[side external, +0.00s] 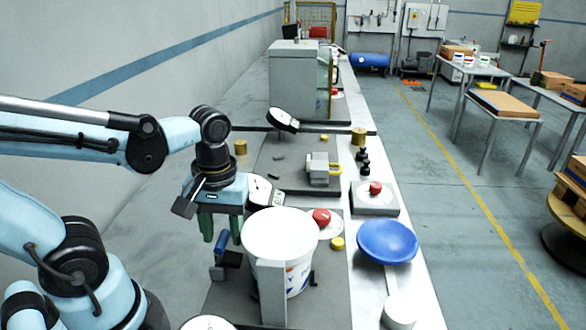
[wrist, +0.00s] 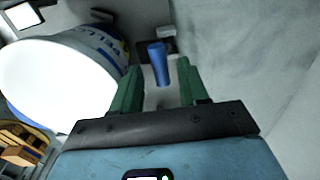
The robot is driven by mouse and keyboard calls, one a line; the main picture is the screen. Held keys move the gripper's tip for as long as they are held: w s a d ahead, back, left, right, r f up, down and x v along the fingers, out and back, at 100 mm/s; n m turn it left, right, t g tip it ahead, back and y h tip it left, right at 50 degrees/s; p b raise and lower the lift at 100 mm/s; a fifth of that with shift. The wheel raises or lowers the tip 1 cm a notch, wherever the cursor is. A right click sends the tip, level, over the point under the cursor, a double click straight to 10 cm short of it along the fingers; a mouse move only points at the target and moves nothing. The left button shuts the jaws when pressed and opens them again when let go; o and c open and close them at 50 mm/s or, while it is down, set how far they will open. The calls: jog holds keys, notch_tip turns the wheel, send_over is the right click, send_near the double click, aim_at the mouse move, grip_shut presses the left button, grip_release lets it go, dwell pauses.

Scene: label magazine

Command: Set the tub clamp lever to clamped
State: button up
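The tub clamp lever has a blue handle (side external: 221,247) that stands roughly upright on a grey clamp beside the white tub (side external: 280,234). My gripper (side external: 221,236) points down above and around the top of the handle, with its green fingers apart. In the wrist view the blue handle (wrist: 159,66) shows between the two fingers of my gripper (wrist: 157,74), with gaps on both sides. Whether a finger touches it I cannot tell. The tub (wrist: 100,48) fills the left of the wrist view. The clamp's lower part is partly hidden by the tub and its grey bracket.
A red button (side external: 321,217) and a yellow knob (side external: 337,243) sit right of the tub. A blue dish (side external: 387,240) lies on the bench's right side. Behind the tub are a grey block with a yellow handle (side external: 321,169) and a second red button (side external: 375,188).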

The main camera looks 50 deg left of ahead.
jog(key=shift+r, duration=0.1)
notch_tip(320, 180, up, 12)
jog(key=shift+w+d, duration=0.15)
dwell(0.7)
jog(key=shift+c, duration=1.3)
jog(key=shift+a+n, duration=0.3)
jog(key=shift+c, duration=1.1)
jog(key=s+a+n+h, duration=0.1)
jog(key=s+n, duration=0.1)
jog(key=n, duration=0.2)
jog(key=s+a+n+t, duration=0.1)
jog(key=s+a+n, duration=0.1)
jog(key=n, duration=0.2)
jog(key=s+a+n+h, duration=0.1)
jog(key=s+a+n, duration=0.1)
jog(key=n, duration=0.2)
jog(key=shift+a+f+t+h, duration=0.25)
jog(key=shift+t+h, duration=0.05)
grip_shut()
jog(key=n+t, duration=0.2)
jog(key=n, duration=0.3)
send_near(222, 235)
notch_tip(222, 235, down, 6)
jog(key=s+a, duration=0.1)
jog(key=shift+w+d+f+h, duration=0.3)
jog(key=shift+w+d+f, duration=0.15)
jog(key=shift+w+d, duration=0.35)
